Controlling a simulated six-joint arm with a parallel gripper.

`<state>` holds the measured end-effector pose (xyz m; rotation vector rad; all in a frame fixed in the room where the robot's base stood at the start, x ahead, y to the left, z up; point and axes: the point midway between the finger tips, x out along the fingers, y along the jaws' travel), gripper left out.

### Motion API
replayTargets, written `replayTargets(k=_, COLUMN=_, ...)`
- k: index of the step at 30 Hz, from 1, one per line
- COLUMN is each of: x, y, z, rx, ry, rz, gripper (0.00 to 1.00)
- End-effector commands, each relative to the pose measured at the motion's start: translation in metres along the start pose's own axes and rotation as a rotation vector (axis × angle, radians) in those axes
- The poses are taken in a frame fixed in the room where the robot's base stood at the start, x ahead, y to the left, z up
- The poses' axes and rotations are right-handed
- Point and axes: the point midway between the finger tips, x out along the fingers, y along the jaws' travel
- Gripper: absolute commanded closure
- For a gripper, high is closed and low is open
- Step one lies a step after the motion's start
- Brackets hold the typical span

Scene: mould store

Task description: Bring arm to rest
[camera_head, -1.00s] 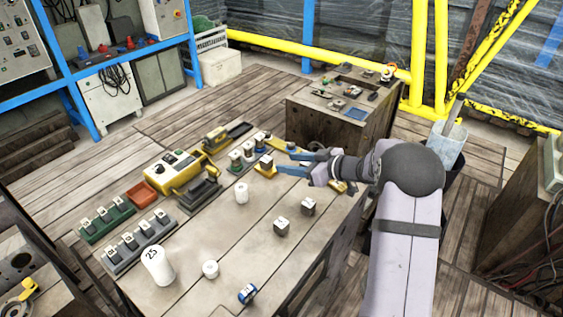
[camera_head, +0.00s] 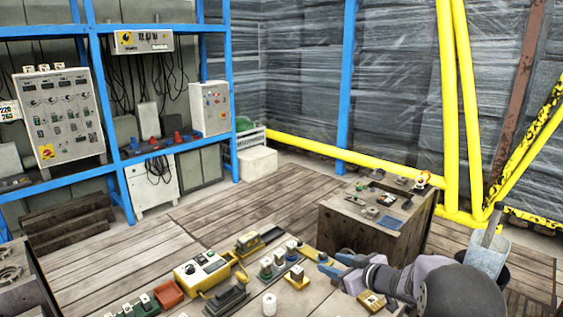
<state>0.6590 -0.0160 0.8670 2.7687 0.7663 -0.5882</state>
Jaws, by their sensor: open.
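My gripper (camera_head: 334,264) is at the lower right of the view, with its blue fingers apart and pointing left over the far right part of the near table (camera_head: 296,303). It holds nothing that I can see. My arm runs from the gripper to the bottom right corner. A small block on a yellow base (camera_head: 296,275) sits just left of the fingertips. Several similar small blocks (camera_head: 267,267) stand left of it. A white cylinder (camera_head: 269,304) stands on the table near the bottom edge.
A yellow box with a control panel (camera_head: 201,270) and a red tray (camera_head: 168,293) stand on the near table. A wooden cabinet (camera_head: 358,232) with small items stands behind my gripper. A bucket (camera_head: 488,257) is at the right. Wooden floor (camera_head: 240,205) lies clear behind the table.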

Motion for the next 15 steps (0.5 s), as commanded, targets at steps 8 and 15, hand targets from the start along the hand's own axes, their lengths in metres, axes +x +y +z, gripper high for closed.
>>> replayTargets(k=8, x=-0.088, y=0.015, z=-0.020, rx=0.111, ry=-0.294, rz=0.364, gripper=0.56)
replayTargets(k=15, x=-0.200, y=-0.057, z=0.021, rx=0.307, ry=-0.696, rz=0.447, gripper=0.56)
